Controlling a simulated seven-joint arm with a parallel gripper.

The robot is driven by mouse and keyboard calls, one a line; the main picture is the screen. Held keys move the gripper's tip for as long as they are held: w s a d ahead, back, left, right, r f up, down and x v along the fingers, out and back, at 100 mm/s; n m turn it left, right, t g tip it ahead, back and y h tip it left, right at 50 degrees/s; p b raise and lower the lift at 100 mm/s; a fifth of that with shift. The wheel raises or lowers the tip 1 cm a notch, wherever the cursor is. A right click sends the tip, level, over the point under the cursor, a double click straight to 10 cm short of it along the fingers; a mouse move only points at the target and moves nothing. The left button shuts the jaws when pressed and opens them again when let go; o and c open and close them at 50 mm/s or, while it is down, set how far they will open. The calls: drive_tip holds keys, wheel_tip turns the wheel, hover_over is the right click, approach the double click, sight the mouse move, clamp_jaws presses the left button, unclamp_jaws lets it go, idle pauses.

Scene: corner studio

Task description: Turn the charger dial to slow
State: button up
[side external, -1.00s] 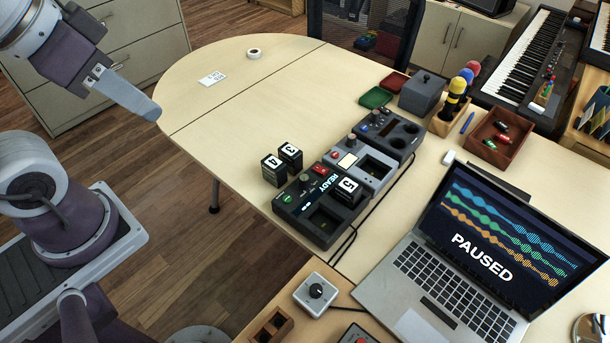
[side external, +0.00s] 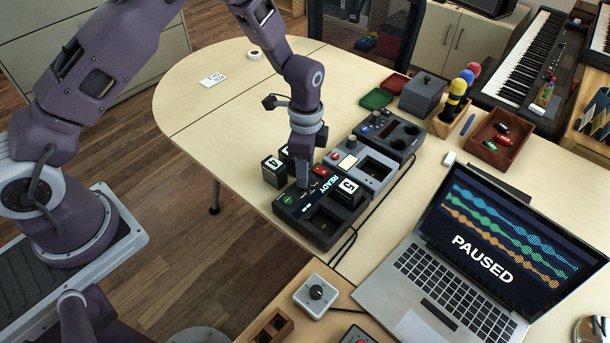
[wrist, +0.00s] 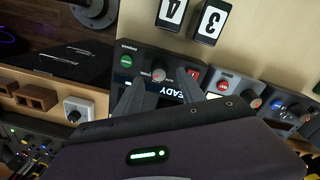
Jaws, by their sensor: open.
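The black charger (side external: 322,228), lit with the word READY, stands on the table and holds the block marked 5 (side external: 346,190). In the wrist view its grey round dial (wrist: 158,75) sits between a green button (wrist: 126,61) and a red one (wrist: 194,75). My gripper (side external: 303,182) points down over the charger's back edge, hiding the dial in the side view. In the wrist view my gripper (wrist: 157,88) is open, with one finger to each side of the dial. I cannot tell whether they touch it, or read its setting.
Blocks marked 4 (side external: 273,170) and 3 (wrist: 211,20) stand close beside the charger. A grey charger (side external: 372,173) and a dark one (side external: 396,140) stand beyond it. A knob box (side external: 316,292) and a laptop (side external: 455,270) are nearer. The table's far left is mostly clear.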

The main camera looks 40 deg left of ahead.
drive_tip(key=shift+f, duration=1.55)
clamp_jaws()
drive_tip(key=n, duration=0.9)
drive_tip(key=shift+a+n, duration=0.1)
drive_tip(key=shift+n, duration=0.2)
drive_tip(key=n, duration=0.5)
drive_tip(key=shift+s+n, duration=0.1)
drive_tip(key=shift+n, duration=2.2)
